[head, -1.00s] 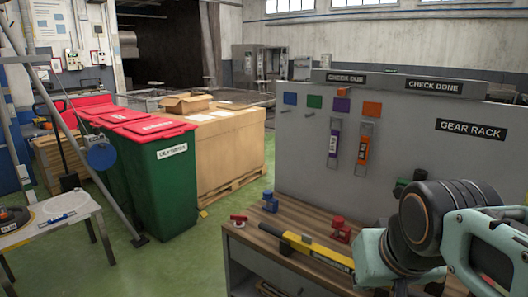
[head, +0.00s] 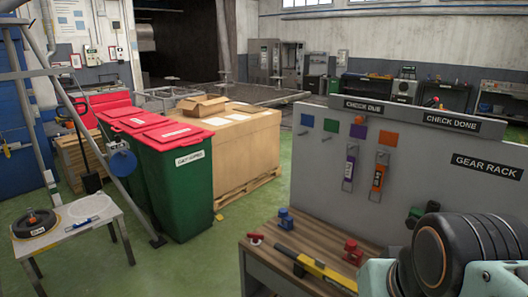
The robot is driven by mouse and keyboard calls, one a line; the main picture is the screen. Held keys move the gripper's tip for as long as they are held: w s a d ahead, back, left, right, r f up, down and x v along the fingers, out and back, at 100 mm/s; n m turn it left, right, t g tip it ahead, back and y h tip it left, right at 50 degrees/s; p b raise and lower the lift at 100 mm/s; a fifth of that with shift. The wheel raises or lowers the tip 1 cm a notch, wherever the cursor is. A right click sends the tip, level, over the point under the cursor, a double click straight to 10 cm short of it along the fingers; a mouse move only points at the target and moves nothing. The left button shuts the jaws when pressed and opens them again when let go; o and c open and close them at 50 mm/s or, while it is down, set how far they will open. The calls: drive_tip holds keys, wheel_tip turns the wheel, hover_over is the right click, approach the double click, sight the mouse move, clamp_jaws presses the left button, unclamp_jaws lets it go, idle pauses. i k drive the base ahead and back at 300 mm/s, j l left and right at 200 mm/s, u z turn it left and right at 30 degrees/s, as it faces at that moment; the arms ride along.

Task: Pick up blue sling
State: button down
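A slim pale strip with a blue middle (head: 82,223) lies flat on the small grey table at the left; it looks like the blue sling, but it is small in the picture. On the gear rack panel, the peg under the blue square (head: 307,121) is bare. A purple sling (head: 349,168) and an orange sling (head: 378,173) hang on the same panel under their own colour squares. My arm shows at the lower right, in front of the rack. My gripper is outside the picture.
The small table (head: 70,236) also carries a dark round tool (head: 35,221). A slanted metal frame with a blue disc (head: 123,163) stands behind it. Green bins with red lids (head: 181,182) stand beyond. Green floor is open between table and wooden bench (head: 318,238).

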sight(85, 222)
drive_tip(key=u, duration=1.7)
drive_tip(key=i+z, duration=0.2)
drive_tip(key=i, duration=3.95)
drive_tip(key=i+z, duration=0.15)
drive_tip(key=i, duration=0.8)
